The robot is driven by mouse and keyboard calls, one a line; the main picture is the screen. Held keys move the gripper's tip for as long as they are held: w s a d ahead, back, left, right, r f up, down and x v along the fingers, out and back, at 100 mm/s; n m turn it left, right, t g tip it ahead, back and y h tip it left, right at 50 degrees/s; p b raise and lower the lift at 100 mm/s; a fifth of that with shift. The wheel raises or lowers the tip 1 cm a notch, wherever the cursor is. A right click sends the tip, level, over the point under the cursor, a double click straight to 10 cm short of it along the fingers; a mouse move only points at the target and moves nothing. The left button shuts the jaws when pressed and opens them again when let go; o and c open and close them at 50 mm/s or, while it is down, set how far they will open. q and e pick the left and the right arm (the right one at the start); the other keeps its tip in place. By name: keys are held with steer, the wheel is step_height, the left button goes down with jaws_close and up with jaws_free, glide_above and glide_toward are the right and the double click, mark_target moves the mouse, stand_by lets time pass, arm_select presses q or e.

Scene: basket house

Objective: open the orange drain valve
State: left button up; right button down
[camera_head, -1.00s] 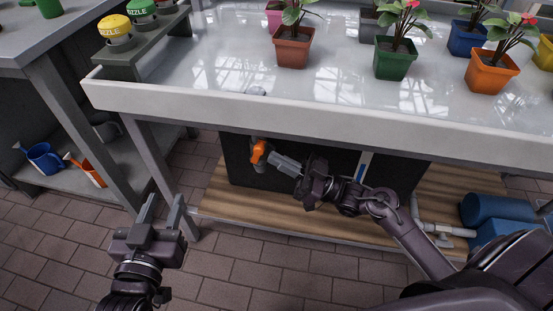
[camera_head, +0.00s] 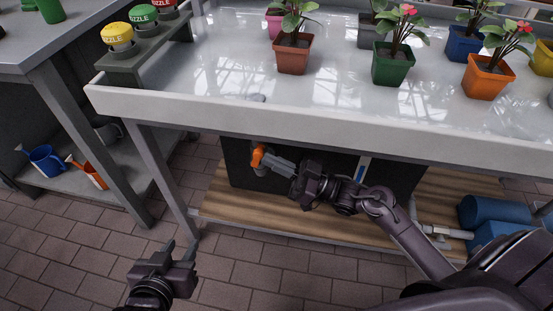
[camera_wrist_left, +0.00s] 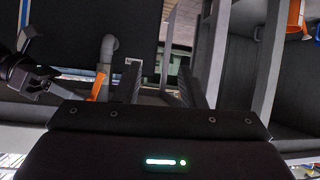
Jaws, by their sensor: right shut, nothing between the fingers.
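The orange drain valve (camera_head: 257,156) is under the front of the white tray table, before a dark panel. In the left wrist view its orange handle (camera_wrist_left: 97,86) is a slanted strip beside a grey pipe (camera_wrist_left: 107,50). My right gripper (camera_head: 272,161) reaches in from the right with its fingers shut and empty, close against the right side of the valve; whether they touch is hard to tell. It also shows at the left of the left wrist view (camera_wrist_left: 52,78). My left gripper (camera_head: 181,247) is open and empty, low, nearer to me and left of the valve.
The white tray (camera_head: 300,120) above holds several potted plants. A table leg (camera_head: 165,180) stands left of the valve. A wooden shelf (camera_head: 235,215) lies below. Blue tanks (camera_head: 490,220) are at the right. Watering cans (camera_head: 45,160) sit on the left shelf. The floor in front is clear.

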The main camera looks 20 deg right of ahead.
arm_select(q)
steer(key=s+a+f+g+y+p, duration=0.2)
steer(key=s+a+f+g, duration=0.1)
steer(key=s+f+g, duration=0.3)
steer(key=s+a+n+g+y+p, duration=0.1)
steer(key=s+a+g+y+p, duration=0.1)
steer(key=s+a+p, duration=0.3)
steer(key=shift+a+g+y+p, duration=0.3)
steer(key=shift+a+g+y, duration=0.1)
steer(key=shift+a+g, duration=0.4)
arm_select(e)
steer(key=shift+w+a+r+g+h, duration=0.4)
steer(key=shift+a+r+g+h, duration=0.25)
steer(key=shift+g+h, duration=0.4)
arm_select(q)
steer(key=shift+s, duration=0.15)
arm_select(e)
steer(key=shift+d, duration=0.1)
